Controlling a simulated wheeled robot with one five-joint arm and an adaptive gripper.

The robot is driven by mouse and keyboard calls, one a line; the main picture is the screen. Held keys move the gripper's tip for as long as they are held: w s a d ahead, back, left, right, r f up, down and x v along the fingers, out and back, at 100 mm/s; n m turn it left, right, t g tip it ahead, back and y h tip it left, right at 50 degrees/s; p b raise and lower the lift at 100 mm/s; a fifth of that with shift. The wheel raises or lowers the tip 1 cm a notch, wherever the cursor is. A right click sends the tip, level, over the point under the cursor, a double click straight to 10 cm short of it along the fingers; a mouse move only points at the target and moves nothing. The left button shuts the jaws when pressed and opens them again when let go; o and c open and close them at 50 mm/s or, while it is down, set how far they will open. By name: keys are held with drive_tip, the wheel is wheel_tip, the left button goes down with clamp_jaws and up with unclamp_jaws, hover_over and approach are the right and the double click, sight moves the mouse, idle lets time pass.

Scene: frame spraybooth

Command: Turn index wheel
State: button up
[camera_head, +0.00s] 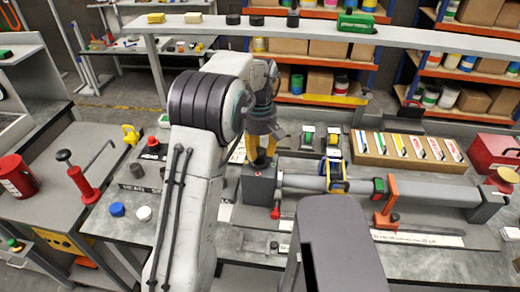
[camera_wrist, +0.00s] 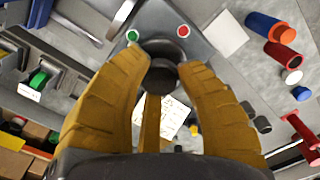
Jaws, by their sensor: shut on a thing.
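The index wheel (camera_wrist: 160,76) is a dark round knob on top of a grey housing (camera_head: 258,186). In the wrist view it sits between the yellow fingers of my gripper (camera_wrist: 160,62). The fingers are closed around its sides. In the head view my gripper (camera_head: 262,148) points down onto the housing at the left end of a long grey beam (camera_head: 400,190). The wheel is mostly hidden there by the fingers. A green button (camera_wrist: 132,35) and a red button (camera_wrist: 183,31) are on the housing beside the wheel.
A yellow and blue clamp-like part (camera_head: 336,176) and an orange bracket (camera_head: 387,203) stand on the beam. A cardboard tray (camera_head: 405,150) lies behind it. Blue (camera_head: 117,209) and white (camera_head: 143,213) caps lie on the bench to the left. A grey shelf (camera_head: 420,38) spans the back above.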

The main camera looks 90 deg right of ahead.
sight(260, 151)
drive_tip(key=shift+a+f, duration=0.1)
drive_tip(key=shift+f, duration=0.15)
drive_tip(key=o, duration=1.2)
drive_tip(key=shift+r, duration=0.15)
drive_tip(key=shift+r, duration=0.1)
wheel_tip(260, 151, up, 12)
drive_tip(key=shift+f, duration=0.1)
drive_tip(key=shift+o, duration=0.3)
